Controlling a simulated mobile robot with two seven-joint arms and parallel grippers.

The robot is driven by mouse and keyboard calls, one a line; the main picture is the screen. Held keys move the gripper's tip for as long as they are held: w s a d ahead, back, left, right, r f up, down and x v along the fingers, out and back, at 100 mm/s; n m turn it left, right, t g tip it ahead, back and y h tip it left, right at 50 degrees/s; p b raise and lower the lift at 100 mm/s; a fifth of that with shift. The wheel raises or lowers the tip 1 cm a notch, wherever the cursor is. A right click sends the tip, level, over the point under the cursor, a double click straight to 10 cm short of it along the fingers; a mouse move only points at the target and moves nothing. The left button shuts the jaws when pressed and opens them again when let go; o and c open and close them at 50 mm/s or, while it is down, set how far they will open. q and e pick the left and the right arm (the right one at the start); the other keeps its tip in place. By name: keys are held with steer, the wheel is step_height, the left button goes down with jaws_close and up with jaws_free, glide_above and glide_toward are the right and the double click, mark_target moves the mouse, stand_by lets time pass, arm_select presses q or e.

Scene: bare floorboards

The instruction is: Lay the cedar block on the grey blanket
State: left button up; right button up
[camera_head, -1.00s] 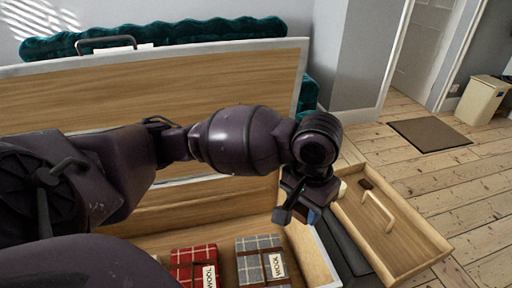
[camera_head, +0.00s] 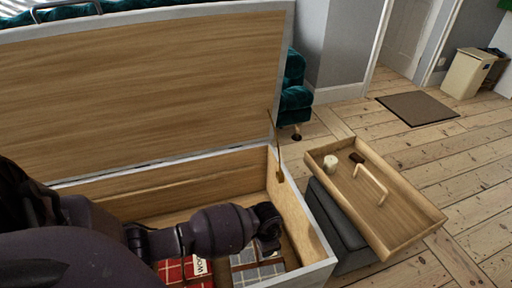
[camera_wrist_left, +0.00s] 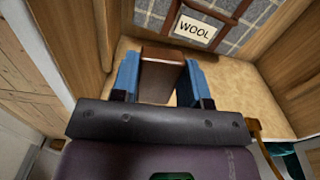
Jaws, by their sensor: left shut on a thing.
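My left gripper (camera_wrist_left: 160,78) is shut on the cedar block (camera_wrist_left: 163,74), a reddish-brown piece between its two blue fingers in the left wrist view. In the head view the gripper (camera_head: 270,244) is low inside the open chest, by the back edge of the grey blanket; the arm hides the block there. The grey blanket (camera_head: 258,274) is a folded plaid bundle with a brown strap. In the wrist view the blanket (camera_wrist_left: 252,12) with its WOOL label lies just beyond the block. I cannot tell whether they touch. My right gripper is not in view.
A red plaid blanket (camera_head: 180,274) lies left of the grey one. The chest's right wall (camera_head: 300,222) and raised lid (camera_head: 140,90) stand close to the arm. A wooden tray (camera_head: 418,235) on a dark grey box (camera_head: 334,226) holds a white thing and a dark brown piece.

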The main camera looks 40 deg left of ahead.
arm_select(q)
steer(key=b, duration=0.2)
glide_above(260, 277)
step_height(260, 277, down, 6)
steer(key=shift+m, duration=0.3)
steer(key=f+b, duration=0.2)
steer(key=f, duration=0.3)
steer(key=f+b, duration=0.3)
steer(key=f, duration=0.3)
steer(key=shift+s+a+f, duration=0.1)
steer(key=shift+s+f, duration=0.1)
steer(key=shift+w+f+b, duration=0.2)
steer(key=shift+f+b, duration=0.1)
steer(key=shift+f, duration=0.05)
step_height(260, 277, down, 3)
steer(key=shift+s+f+b, duration=0.15)
steer(key=shift+b, duration=0.75)
steer(key=shift+f, duration=0.5)
steer(key=shift+w, duration=0.25)
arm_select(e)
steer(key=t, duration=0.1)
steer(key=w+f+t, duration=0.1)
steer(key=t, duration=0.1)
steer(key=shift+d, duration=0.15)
